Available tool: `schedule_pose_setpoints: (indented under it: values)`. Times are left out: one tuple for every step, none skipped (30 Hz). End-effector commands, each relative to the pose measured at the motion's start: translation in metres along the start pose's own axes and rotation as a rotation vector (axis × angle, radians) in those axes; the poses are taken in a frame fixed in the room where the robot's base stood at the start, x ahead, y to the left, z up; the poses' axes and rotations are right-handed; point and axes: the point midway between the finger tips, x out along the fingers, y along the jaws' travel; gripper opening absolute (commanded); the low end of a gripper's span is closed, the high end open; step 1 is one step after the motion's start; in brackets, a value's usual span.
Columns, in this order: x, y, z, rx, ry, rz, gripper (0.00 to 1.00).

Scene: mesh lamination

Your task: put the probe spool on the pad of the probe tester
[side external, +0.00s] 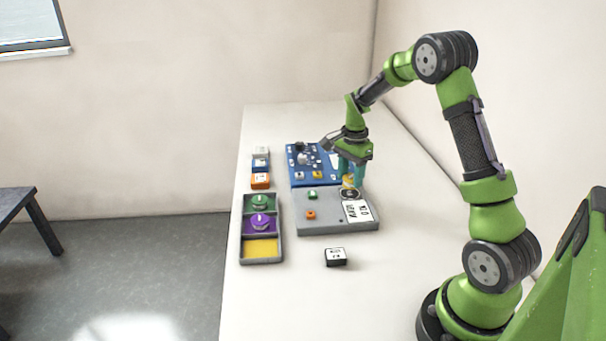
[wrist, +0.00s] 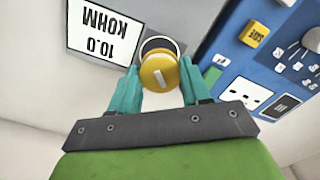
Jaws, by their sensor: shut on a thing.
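The probe spool is yellow with a pale bar on its top; it shows in the wrist view (wrist: 158,82) and in the side view (side external: 348,182). My gripper (side external: 351,176) is shut on it, with a teal finger on each side. The probe tester (side external: 323,225) is a grey slab with a white display reading 10.0 KOHM (side external: 358,211). Its round dark pad (side external: 351,194) with a pale ring lies directly under the spool and is partly hidden by it. I cannot tell whether the spool touches the pad.
A grey tray (side external: 246,232) holds a green spool (side external: 260,202) and a purple spool (side external: 262,222); its yellow compartment (side external: 261,248) is empty. A blue board (side external: 303,172) stands behind the tester. A small dark labelled block (side external: 335,257) sits in front. Several small boxes line the left edge.

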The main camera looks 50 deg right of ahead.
Motion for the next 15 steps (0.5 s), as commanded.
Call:
schedule_pose_setpoints:
  values:
    - [0.009, 0.002, 0.000, 0.001, -0.003, 0.006, 0.17]
    - [0.013, 0.001, 0.000, 0.001, -0.002, 0.005, 0.17]
    - [0.018, 0.001, 0.000, 0.002, -0.003, 0.004, 0.17]
    - [0.021, 0.001, 0.000, 0.002, -0.002, 0.003, 0.17]
    - [0.023, 0.001, 0.000, 0.001, -0.002, 0.002, 0.17]
    - [0.024, 0.001, 0.000, 0.002, -0.002, 0.002, 0.17]
    - [0.024, 0.001, 0.000, 0.001, -0.001, 0.001, 0.17]
    - [0.024, 0.001, 0.000, 0.001, -0.001, 0.001, 0.17]
    - [0.024, 0.001, 0.000, 0.001, -0.001, 0.000, 0.17]
    - [0.024, 0.001, 0.001, 0.001, -0.001, 0.000, 0.17]
    - [0.024, 0.001, 0.001, 0.001, -0.001, 0.000, 0.17]
    - [0.024, 0.001, 0.001, 0.001, -0.001, 0.001, 0.17]
    - [0.024, 0.001, 0.001, 0.001, -0.001, 0.001, 0.17]
    - [0.024, 0.001, 0.001, 0.001, -0.001, 0.001, 0.17]
    - [0.025, 0.001, 0.001, 0.001, -0.001, 0.001, 0.17]
